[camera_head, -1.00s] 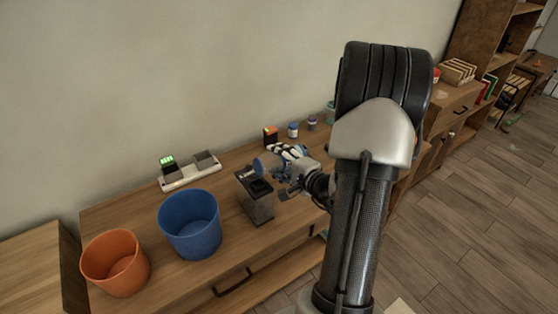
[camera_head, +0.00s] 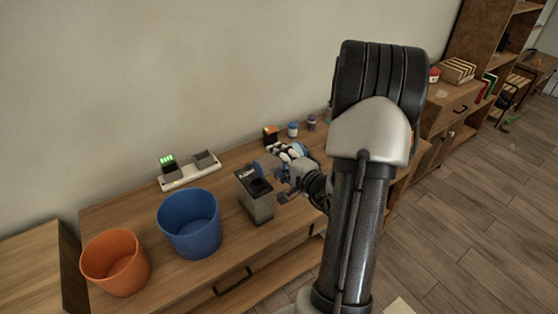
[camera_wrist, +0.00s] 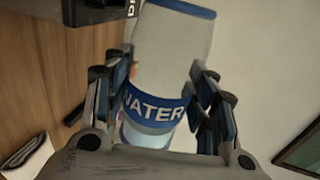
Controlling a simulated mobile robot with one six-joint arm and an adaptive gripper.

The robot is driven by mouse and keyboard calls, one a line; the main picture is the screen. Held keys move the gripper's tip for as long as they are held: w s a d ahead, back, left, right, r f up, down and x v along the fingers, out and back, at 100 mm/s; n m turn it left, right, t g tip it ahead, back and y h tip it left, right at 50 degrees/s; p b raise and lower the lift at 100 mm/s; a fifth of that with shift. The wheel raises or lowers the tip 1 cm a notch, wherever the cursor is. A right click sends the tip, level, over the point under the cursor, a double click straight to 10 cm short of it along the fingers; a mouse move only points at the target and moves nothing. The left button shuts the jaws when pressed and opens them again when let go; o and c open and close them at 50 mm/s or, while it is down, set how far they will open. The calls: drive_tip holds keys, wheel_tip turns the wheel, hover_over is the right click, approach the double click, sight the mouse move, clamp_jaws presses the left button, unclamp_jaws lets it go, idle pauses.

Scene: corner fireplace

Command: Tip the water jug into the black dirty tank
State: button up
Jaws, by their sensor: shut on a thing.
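The water jug (camera_wrist: 172,55) is a pale, see-through vessel with a blue rim and a blue band reading "WATER". My gripper (camera_head: 283,164) is shut around it, with a finger on each side of the band in the wrist view (camera_wrist: 163,88). In the head view the jug (camera_head: 268,163) lies tilted well over, its blue end to the left, over or just behind the top of the black dirty tank. The tank (camera_head: 259,206) stands upright on the wooden cabinet. Its dark edge and part of its lettering show in the wrist view (camera_wrist: 70,12). No water stream can be made out.
A blue bin (camera_head: 189,225) and an orange bin (camera_head: 115,263) stand left of the tank. A white charger strip (camera_head: 190,174) lies behind them. A small orange-and-black box (camera_head: 270,134) and small jars (camera_head: 293,129) stand at the back by the wall.

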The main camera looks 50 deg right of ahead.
drive_tip(key=shift+r+n, duration=0.1)
drive_tip(key=shift+n, duration=0.2)
drive_tip(key=shift+r, duration=0.1)
drive_tip(key=shift+r+n, duration=0.2)
drive_tip(key=shift+n, duration=0.1)
idle(0.5)
drive_tip(key=shift+r+h, duration=0.15)
drive_tip(key=shift+h, duration=0.25)
drive_tip(key=shift+a, duration=0.1)
